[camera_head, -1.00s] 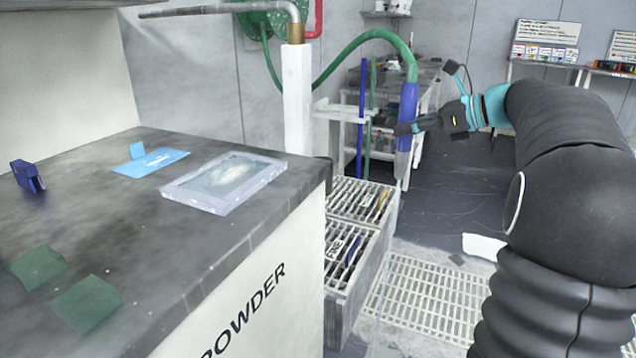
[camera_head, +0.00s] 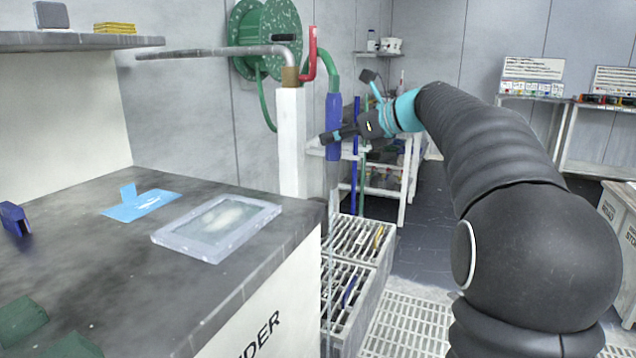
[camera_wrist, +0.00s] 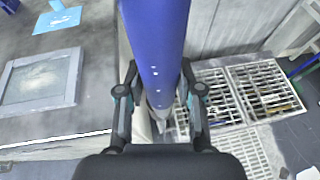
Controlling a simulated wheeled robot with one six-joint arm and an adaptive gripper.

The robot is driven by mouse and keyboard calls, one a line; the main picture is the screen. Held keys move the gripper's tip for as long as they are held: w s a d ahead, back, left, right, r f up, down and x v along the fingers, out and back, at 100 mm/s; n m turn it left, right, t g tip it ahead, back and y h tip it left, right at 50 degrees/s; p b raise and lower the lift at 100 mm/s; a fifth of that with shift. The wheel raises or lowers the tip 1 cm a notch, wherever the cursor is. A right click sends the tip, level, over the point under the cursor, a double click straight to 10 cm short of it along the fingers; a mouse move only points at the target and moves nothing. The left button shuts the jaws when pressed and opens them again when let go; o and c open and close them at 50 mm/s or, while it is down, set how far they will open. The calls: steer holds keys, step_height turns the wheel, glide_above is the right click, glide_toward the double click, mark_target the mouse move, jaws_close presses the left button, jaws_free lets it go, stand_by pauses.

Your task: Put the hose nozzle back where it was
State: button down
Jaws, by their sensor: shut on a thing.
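The hose nozzle (camera_head: 333,115) is a blue, upright cylinder on the end of a green hose. My gripper (camera_head: 334,136) is shut around its side, with the nozzle hanging just right of the white post (camera_head: 292,150). In the wrist view the blue nozzle (camera_wrist: 156,40) runs between both fingers of my gripper (camera_wrist: 158,72), its grey tip pointing down. A thin pale line runs down below the nozzle; I cannot tell if it is water. A red hook-shaped bracket (camera_head: 311,55) stands at the post's top, close left of the hose. The green hose reel (camera_head: 268,30) is on the wall behind.
A grey pipe (camera_head: 215,51) crosses from the post over the counter (camera_head: 110,260), which holds a framed plate (camera_head: 217,228). Slatted crates (camera_head: 375,258) stand on the floor below the nozzle. A shelf table (camera_head: 400,190) is behind my gripper.

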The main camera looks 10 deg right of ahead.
steer(key=w+a+f+b, duration=0.1)
steer(key=f, duration=0.4)
steer(key=w+a+f+b, duration=0.1)
steer(key=a+f, duration=0.1)
steer(key=f, duration=0.4)
steer(key=shift+w+a+f, duration=0.25)
steer(key=shift+w+a, duration=0.05)
steer(key=c, duration=0.7)
jaws_free()
steer(key=shift+f, duration=0.15)
steer(key=shift+c, duration=0.2)
steer(key=v, duration=1.2)
